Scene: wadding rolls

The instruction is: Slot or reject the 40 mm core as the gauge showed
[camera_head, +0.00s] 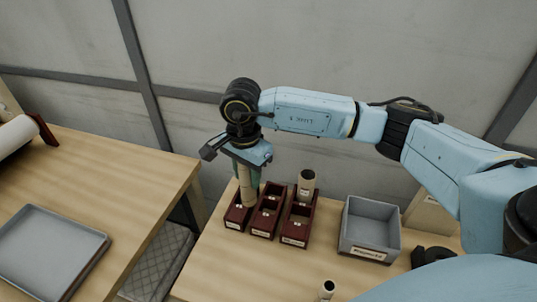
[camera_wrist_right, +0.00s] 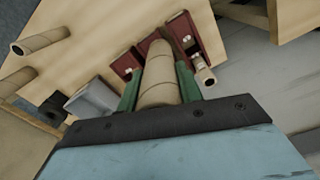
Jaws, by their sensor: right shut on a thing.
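My right gripper (camera_head: 249,172) points down and is shut on a tan cardboard core (camera_head: 248,192). The core is upright over the left part of the dark red slotted blocks, and I cannot tell whether its lower end is inside a slot. In the right wrist view the core (camera_wrist_right: 158,78) sits between the two green fingers. The left block (camera_head: 237,217), middle block (camera_head: 265,222) and right block (camera_head: 296,228) stand side by side with pale labels. Another core (camera_head: 306,183) stands in the right block's back slot. The grey labelled bin (camera_head: 369,252) is right of them. My left gripper is not in view.
A small core (camera_head: 327,289) stands near the front of the table. A black object (camera_head: 434,256) lies right of the bin. A second table at left holds a grey tray (camera_head: 92,238) and a white roll (camera_head: 15,135). A gap separates the tables.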

